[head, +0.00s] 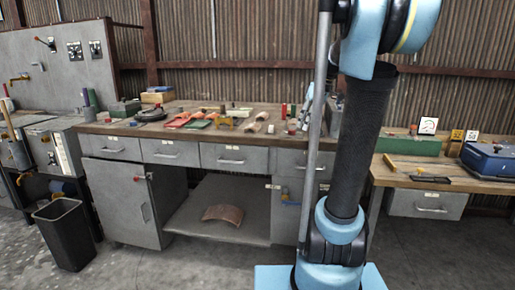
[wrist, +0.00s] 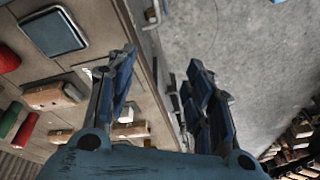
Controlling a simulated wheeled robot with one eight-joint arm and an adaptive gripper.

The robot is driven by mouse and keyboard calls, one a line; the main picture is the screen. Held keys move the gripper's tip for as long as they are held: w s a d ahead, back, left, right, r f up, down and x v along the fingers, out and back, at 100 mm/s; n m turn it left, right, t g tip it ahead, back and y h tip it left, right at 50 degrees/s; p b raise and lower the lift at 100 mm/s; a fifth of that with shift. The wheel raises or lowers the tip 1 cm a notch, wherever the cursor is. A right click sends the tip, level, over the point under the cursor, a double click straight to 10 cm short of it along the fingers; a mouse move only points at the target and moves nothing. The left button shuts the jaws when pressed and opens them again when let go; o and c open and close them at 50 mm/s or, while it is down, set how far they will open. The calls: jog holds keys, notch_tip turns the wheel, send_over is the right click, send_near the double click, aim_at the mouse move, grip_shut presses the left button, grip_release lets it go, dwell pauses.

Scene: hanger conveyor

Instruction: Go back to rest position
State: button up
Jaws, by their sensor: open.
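My gripper (wrist: 160,95) shows in the wrist view with its two blue fingers wide apart and nothing between them. It is out of sight in the head view, where only my blue and black arm stands on the right. In the wrist view a wooden bench top (wrist: 92,62) with items lies to the left of the fingers, and grey floor (wrist: 235,50) lies to the right. I cannot tell how high the fingers are above the bench.
The long workbench (head: 222,128) with drawers holds several small tools and blocks. A black bin (head: 64,233) stands on the floor at left. A second bench (head: 415,176) at right carries a blue case (head: 490,160). The floor (head: 190,265) in front is clear.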

jog(key=s+f+m+t+h, duration=0.1)
jog(key=s+f+m+h, duration=0.2)
jog(key=s+f+m, duration=0.7)
jog(key=s+f, duration=1.3)
jog(key=s, duration=0.3)
jog(key=shift+a+f, duration=0.2)
jog(key=shift+a, duration=0.1)
jog(key=shift+w+f, duration=0.2)
jog(key=shift+w, duration=0.25)
